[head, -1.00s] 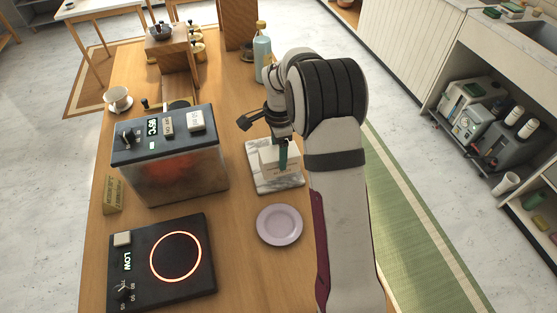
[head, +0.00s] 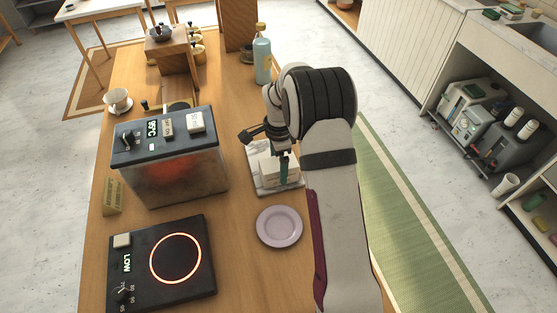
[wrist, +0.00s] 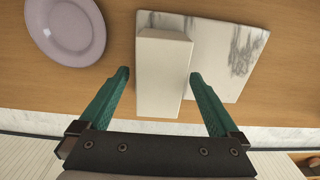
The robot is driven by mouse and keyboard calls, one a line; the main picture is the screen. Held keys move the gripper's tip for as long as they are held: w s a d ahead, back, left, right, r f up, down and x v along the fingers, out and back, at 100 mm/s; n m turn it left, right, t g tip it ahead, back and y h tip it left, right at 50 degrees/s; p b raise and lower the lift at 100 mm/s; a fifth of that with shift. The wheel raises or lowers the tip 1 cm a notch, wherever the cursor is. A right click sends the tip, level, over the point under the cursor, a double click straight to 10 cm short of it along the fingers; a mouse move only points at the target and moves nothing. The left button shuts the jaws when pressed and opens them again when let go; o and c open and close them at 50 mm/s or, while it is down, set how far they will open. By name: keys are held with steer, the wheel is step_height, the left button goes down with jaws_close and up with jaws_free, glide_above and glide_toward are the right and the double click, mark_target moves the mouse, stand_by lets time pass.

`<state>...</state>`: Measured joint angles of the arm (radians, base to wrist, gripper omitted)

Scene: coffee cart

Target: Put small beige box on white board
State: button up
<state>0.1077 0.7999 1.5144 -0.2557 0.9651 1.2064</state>
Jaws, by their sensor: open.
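The small beige box (wrist: 163,80) is a pale oblong block at the white board's left edge in the wrist view. In the head view the box (head: 269,169) appears to rest on the board. The white board (wrist: 228,55) is marble with grey veins; it also shows in the head view (head: 262,187). My gripper (wrist: 159,75) is open, with one green finger on each side of the box and a visible gap at the left finger. In the head view my gripper (head: 283,172) partly hides the box.
A lilac plate (head: 279,227) lies close to the board. A black hot plate (head: 190,288) with a glowing ring and a boxy heater (head: 175,175) stand to the left. A tan card box (head: 112,197) and a blue bottle (head: 262,62) are also on the wooden table.

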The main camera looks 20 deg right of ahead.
step_height(320, 180, up, 12)
steer(key=s+a+r+n+y, duration=0.1)
steer(key=s+a+r+n, duration=0.25)
steer(key=s, duration=0.45)
steer(key=s+a+r+n, duration=0.2)
steer(key=s+r+n, duration=0.15)
steer(key=s, duration=0.55)
steer(key=s+a+f+n, duration=0.1)
steer(key=s+n, duration=0.1)
steer(key=s, duration=0.6)
steer(key=s+a+f+n, duration=0.1)
steer(key=s+a+n, duration=0.1)
steer(key=s, duration=0.6)
steer(key=shift+f+n+y, duration=0.35)
steer(key=shift+n+y, duration=0.05)
steer(key=shift+n, duration=0.3)
